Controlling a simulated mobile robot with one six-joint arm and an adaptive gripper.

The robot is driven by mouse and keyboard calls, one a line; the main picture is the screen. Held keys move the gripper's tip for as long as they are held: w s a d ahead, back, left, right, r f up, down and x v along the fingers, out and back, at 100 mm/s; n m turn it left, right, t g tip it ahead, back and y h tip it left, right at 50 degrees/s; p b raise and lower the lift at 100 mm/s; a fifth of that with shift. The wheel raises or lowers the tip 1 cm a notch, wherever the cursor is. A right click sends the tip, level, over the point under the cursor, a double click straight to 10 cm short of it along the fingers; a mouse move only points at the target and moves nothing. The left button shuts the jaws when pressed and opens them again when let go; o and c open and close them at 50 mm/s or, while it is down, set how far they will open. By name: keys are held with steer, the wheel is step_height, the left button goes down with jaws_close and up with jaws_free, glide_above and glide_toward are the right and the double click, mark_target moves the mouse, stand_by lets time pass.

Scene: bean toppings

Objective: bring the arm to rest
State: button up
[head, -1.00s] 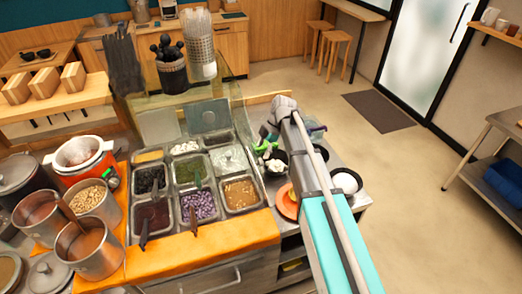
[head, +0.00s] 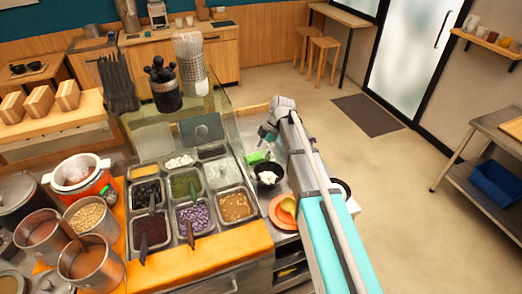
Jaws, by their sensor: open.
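My arm reaches up from the lower right of the head view, with its teal and grey links over the side counter. My gripper (head: 263,140) hangs at the far end of the arm, pointing down and to the left. It is small in the picture, and its jaws look open with nothing held. It is above the far part of the side counter, near a green item (head: 255,157) and beyond a dark bowl (head: 267,180) with white content. Whether it touches anything is hard to tell.
An orange plate (head: 283,213) lies beside my arm, which hides part of the counter. Left stand the topping pans (head: 191,215), a glass guard and several pots (head: 85,262). Dark utensils (head: 162,75) stand above the guard. Open floor (head: 420,225) lies to the right.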

stand_by(0.6)
steer(key=s+d+f+m+t+h+b, duration=0.1)
steer(key=s+d+f+m+h+b, duration=0.1)
steer(key=s+d+f+m+b, duration=0.3)
steer(key=s+d+f+m+h+b, duration=0.2)
steer(key=s+d+f+m+b, duration=0.4)
steer(key=s+d+m, duration=0.7)
steer(key=s+f+m, duration=0.1)
steer(key=s+m, duration=0.1)
steer(key=m, duration=0.2)
steer(key=shift+s+d+m+t, duration=0.25)
steer(key=shift+d+m+t, duration=0.05)
steer(key=shift+d+t, duration=0.1)
steer(key=shift+a, duration=0.1)
steer(key=c, duration=0.3)
steer(key=shift+c, duration=0.2)
steer(key=shift+a, duration=0.1)
